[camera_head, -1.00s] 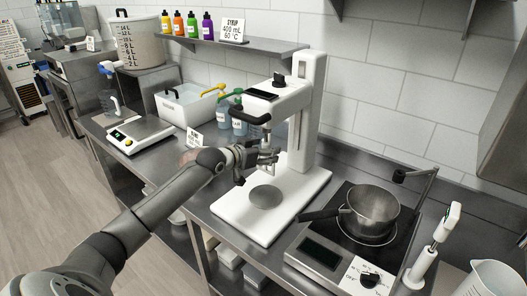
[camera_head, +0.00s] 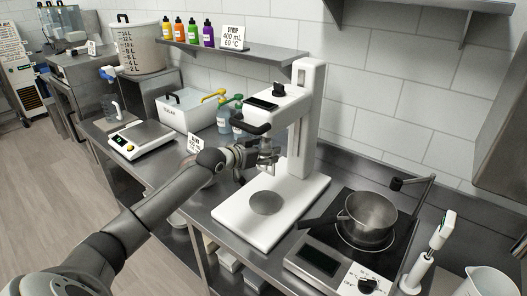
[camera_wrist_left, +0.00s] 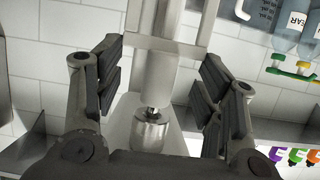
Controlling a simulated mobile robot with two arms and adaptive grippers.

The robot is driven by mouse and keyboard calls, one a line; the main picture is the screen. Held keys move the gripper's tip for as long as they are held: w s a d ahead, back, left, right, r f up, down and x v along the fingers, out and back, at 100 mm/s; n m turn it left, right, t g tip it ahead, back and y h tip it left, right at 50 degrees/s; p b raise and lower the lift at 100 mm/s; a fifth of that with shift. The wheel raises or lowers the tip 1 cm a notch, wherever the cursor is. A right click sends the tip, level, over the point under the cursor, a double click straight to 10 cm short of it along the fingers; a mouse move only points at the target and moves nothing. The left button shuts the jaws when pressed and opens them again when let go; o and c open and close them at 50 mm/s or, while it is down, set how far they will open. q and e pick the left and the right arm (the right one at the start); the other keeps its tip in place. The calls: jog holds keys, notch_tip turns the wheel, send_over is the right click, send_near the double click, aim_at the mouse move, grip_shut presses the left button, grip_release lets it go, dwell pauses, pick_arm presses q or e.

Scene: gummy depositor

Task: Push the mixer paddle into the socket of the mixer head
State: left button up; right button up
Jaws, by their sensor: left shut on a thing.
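The white mixer stand (camera_head: 308,130) stands on the counter, its mixer head (camera_head: 277,100) reaching out over a round grey disc (camera_head: 265,203) on the base. My left gripper (camera_head: 266,155) is just under the head, shut on the metal mixer paddle (camera_head: 266,162). In the left wrist view the scene is upside down. The paddle's grey cylinder (camera_wrist_left: 155,78) is between the fingers of my left gripper (camera_wrist_left: 160,75). The paddle's narrow tip lines up with the metal socket (camera_wrist_left: 150,132) and meets its mouth; how deep it sits I cannot tell. My right gripper is not in view.
A hot plate (camera_head: 330,262) with a saucepan (camera_head: 370,212) stands right of the mixer. A scale (camera_head: 140,138), a white tub (camera_head: 190,108) and pump bottles (camera_head: 224,115) stand to the left. A shelf (camera_head: 235,50) with syrup bottles is behind.

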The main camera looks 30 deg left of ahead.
pick_arm(q)
jog(key=o, duration=1.5)
jog(key=v, duration=1.2)
